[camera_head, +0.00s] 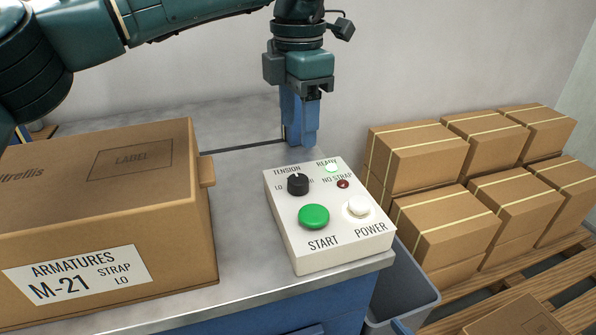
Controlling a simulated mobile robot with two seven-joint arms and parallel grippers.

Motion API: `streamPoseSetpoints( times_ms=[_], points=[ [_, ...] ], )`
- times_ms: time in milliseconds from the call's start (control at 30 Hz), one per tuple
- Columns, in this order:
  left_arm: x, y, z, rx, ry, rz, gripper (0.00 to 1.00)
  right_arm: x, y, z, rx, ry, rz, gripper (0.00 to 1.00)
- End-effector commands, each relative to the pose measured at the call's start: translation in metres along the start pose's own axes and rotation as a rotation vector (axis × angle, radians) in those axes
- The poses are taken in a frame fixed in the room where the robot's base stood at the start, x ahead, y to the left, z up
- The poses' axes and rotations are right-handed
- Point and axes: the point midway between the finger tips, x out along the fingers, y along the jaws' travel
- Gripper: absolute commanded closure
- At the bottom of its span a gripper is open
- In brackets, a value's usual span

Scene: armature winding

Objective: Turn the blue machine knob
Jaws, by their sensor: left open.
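The only knob I see is a black dial (298,184) marked TENSION on a white control box (290,245), with LO to its left. A small pale mark shows at its top edge. The box sits on the blue machine's grey top (240,190). My left gripper (300,138) points down behind the box's far edge, beyond the knob and apart from it. It is open, with its blue fingers overlapping in this view and nothing seen between them. My right gripper is not in view.
The box also has a green START button (314,216), a white POWER button (358,206), a lit READY lamp (332,167) and a dark red NO STRAP lamp (343,184). A large ARMATURES carton (100,215) stands left. Strapped cartons (445,225) sit on a pallet at right.

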Motion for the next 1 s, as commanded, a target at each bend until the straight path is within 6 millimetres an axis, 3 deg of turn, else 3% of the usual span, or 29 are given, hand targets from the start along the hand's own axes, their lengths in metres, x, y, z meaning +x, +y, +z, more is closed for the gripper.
streamPoseSetpoints(
  times_ms=[33,200,433,600,900,1000],
  points=[
    [0.015,0.0,-0.001,0.001,0.003,-0.002,0.45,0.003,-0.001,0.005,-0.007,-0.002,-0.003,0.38],
    [0.051,0.0,-0.001,0.0,0.002,-0.003,0.45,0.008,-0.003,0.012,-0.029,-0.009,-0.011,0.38],
    [0.087,-0.001,0.0,0.0,0.001,-0.003,0.45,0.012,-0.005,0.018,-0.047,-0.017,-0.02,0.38],
    [0.098,-0.001,0.0,-0.001,-0.001,-0.002,0.45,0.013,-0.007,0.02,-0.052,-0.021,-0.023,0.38],
    [0.099,-0.001,0.0,0.0,-0.001,-0.002,0.45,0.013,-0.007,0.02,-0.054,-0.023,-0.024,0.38],
    [0.099,-0.001,0.0,-0.001,-0.001,-0.002,0.53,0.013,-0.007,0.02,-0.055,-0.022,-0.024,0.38]
  ],
)
